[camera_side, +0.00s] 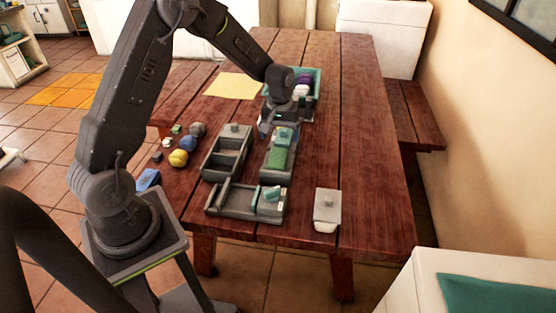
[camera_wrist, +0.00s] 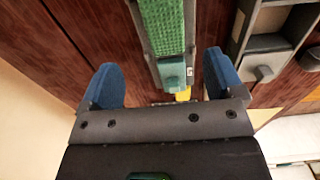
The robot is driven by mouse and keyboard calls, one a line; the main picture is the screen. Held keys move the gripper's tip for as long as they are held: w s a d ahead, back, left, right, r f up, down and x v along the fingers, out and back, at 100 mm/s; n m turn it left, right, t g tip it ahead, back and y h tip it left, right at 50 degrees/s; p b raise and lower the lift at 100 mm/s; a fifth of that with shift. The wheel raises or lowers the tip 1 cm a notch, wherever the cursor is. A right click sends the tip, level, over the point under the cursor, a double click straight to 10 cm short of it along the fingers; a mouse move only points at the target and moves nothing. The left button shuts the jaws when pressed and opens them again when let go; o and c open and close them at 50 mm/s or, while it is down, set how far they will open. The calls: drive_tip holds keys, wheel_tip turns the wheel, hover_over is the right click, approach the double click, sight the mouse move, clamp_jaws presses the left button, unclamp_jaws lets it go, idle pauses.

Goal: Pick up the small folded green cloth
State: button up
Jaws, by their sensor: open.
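The green cloth (camera_side: 278,158) lies flat in a narrow grey tray (camera_side: 265,174) on the wooden table. In the wrist view, the cloth (camera_wrist: 162,22) is a textured green strip at the top middle, cut off by the frame edge. A teal block (camera_side: 284,136) sits at the far end of the same tray; it also shows in the wrist view (camera_wrist: 172,72). My gripper (camera_side: 266,128) is above the tray's far end. Its blue fingers (camera_wrist: 160,80) are spread wide with the teal block's end between them in the picture. The gripper is empty and apart from the cloth.
A divided grey tray (camera_side: 216,171) stands to the left. A low grey tray (camera_side: 228,201) with a teal piece is in front. A grey-white box (camera_side: 327,207) is at the front right. A teal bin (camera_side: 316,88) stands behind my gripper. The table's right side is clear.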

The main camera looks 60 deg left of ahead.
sight(278, 157)
wheel_tip(278, 157, down, 4)
drive_tip(key=f, duration=0.5)
drive_tip(key=shift+s+a+f, duration=0.1)
drive_tip(key=shift+s+a, duration=0.1)
drive_tip(key=shift+a, duration=0.05)
drive_tip(key=c, duration=1)
